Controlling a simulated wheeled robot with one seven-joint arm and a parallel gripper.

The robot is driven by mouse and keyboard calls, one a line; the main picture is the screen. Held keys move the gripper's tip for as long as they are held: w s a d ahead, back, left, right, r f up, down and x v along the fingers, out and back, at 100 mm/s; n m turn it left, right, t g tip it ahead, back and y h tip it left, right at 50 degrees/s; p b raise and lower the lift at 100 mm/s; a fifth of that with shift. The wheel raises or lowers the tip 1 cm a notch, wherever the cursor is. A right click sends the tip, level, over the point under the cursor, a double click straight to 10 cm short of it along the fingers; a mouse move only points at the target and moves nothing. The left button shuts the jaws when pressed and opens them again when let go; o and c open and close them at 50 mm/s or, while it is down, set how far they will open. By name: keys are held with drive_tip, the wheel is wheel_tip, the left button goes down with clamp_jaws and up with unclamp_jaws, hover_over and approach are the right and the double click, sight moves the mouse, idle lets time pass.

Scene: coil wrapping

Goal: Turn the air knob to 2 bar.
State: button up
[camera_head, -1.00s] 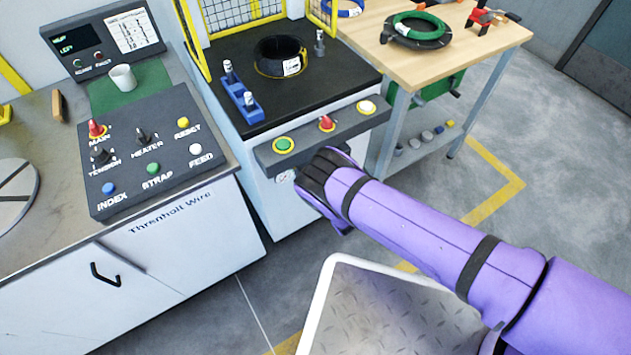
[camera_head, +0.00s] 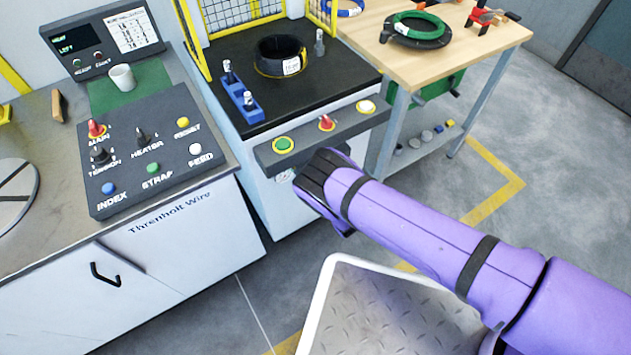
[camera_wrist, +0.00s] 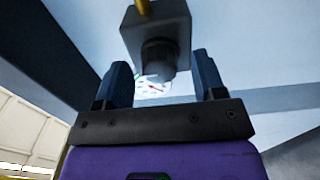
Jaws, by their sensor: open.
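In the wrist view, a dark grey ribbed air knob (camera_wrist: 158,57) hangs under a grey regulator block (camera_wrist: 157,24). A round white gauge with a red needle (camera_wrist: 154,87) shows partly behind the knob; its reading is too small to tell. My gripper (camera_wrist: 161,80) is open, with one dark blue finger on each side of the knob's lower end and gaps between. In the head view, my gripper (camera_head: 318,178) is at the front of the white press cabinet, below the button panel. The knob is hidden there, and a small part of the gauge (camera_head: 284,176) shows beside my gripper.
The button panel (camera_head: 348,133) with a green, a red and a white control juts out just above my gripper. A control console (camera_head: 130,180) stands on the left bench. A wooden table (camera_head: 470,40) stands at the right. The floor in front of the cabinet is open.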

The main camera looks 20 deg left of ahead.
drive_tip(key=v, duration=1)
idle(0.3)
